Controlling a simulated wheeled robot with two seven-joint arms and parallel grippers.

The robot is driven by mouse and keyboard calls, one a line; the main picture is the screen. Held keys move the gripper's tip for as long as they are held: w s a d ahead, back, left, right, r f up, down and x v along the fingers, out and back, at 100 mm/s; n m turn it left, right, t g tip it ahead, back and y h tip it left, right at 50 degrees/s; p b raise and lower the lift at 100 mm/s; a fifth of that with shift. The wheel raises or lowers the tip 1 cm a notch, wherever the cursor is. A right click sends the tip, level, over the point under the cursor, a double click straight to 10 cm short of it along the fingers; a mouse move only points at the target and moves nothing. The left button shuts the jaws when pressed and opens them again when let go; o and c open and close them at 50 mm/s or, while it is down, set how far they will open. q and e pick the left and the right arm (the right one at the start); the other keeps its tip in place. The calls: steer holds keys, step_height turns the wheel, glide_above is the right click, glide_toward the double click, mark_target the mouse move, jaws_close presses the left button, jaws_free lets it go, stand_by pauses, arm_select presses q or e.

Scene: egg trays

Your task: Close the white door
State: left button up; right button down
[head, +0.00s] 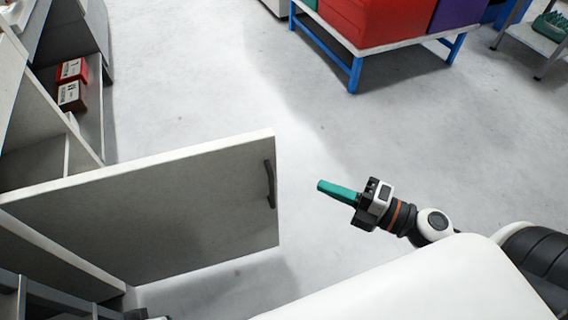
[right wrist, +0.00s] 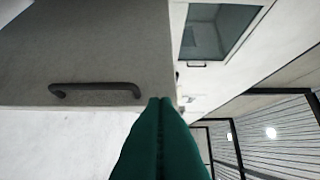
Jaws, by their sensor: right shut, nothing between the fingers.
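The white door (head: 170,215) stands open in the left half of the head view, swung out from the cabinet at the left. It has a dark bar handle (head: 270,184) near its free edge. My right gripper (head: 322,186), with green fingers, is shut and empty, a short way right of the handle and apart from the door. In the right wrist view the door (right wrist: 90,50) fills the upper left, with its handle (right wrist: 95,88) left of the shut green fingertips (right wrist: 160,100). My left gripper is not in view.
The cabinet's open shelves (head: 85,110) at the left hold small red and brown boxes (head: 70,82). A blue-legged table (head: 390,40) with red and purple bins stands at the back. The grey floor (head: 190,80) between is clear.

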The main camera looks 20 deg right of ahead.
steer(key=p, duration=0.2)
glide_toward(263, 148)
steer(key=a, duration=0.4)
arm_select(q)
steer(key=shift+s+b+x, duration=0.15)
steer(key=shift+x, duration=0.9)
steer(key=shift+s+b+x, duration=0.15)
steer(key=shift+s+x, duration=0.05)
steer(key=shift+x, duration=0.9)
arm_select(e)
steer(key=shift+w+d, duration=0.15)
steer(key=shift+w, duration=2.1)
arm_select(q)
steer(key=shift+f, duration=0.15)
